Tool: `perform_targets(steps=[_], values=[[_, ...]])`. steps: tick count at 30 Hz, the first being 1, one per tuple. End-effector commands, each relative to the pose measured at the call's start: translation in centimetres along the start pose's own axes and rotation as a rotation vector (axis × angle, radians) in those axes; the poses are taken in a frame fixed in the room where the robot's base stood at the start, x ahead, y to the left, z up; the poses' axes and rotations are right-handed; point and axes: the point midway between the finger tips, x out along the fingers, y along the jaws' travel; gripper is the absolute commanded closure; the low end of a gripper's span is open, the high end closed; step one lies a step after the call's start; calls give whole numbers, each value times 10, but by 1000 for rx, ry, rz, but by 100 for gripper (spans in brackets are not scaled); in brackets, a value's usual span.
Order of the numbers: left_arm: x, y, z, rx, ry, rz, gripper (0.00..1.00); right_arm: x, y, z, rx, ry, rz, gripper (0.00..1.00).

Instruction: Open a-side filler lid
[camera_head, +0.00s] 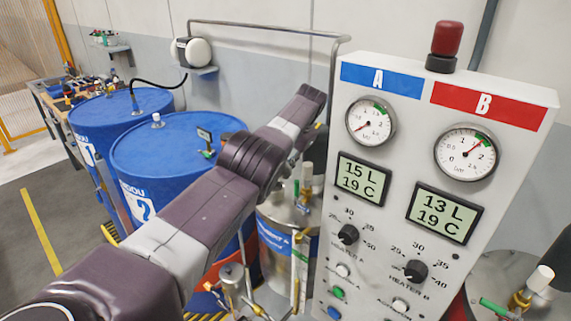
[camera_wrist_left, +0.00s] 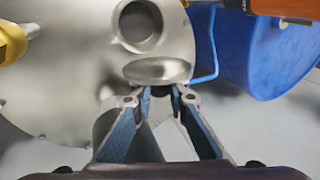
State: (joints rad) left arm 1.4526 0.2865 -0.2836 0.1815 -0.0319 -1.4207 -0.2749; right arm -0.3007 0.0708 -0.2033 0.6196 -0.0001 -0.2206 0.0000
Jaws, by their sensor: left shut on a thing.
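The a-side tank (camera_head: 275,240) is a steel drum beside the control panel, partly hidden by my left arm in the head view. In the left wrist view, its steel top (camera_wrist_left: 60,85) has a round filler opening (camera_wrist_left: 141,24) that is uncovered. The round metal filler lid (camera_wrist_left: 157,70) stands tilted beside the opening, towards my gripper. My left gripper (camera_wrist_left: 160,92) is shut at the lid's near edge, with its fingertips close together there. In the head view the left fingers are hidden. My right gripper is not in view.
The control panel (camera_head: 380,120) with gauges and knobs stands right of my left arm. Two blue drums, the nearer (camera_head: 160,150) and the farther (camera_head: 98,112), stand left of it. A yellow fitting (camera_wrist_left: 12,42) and a blue tube (camera_wrist_left: 213,50) flank the lid.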

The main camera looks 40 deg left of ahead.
Motion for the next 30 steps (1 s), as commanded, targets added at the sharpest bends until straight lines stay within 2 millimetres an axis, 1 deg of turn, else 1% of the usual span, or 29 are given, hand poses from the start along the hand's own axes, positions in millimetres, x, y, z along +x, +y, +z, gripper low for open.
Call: perform_targets(steps=[1,2,6,7,15,20,28,29,30], values=[[1,0,1,0,-4,0,100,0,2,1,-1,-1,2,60],[1,0,1,0,-4,0,83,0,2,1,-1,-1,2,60],[1,0,1,0,-3,0,68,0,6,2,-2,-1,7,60],[1,0,1,0,-3,0,67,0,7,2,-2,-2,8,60],[0,0,0,0,-1,0,67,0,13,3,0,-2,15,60],[-5,0,0,0,0,0,67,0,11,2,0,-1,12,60],[-29,0,0,1,2,-1,67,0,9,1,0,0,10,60],[-36,0,-1,1,4,-1,67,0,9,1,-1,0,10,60],[-47,0,-1,1,5,-1,67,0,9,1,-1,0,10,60]])
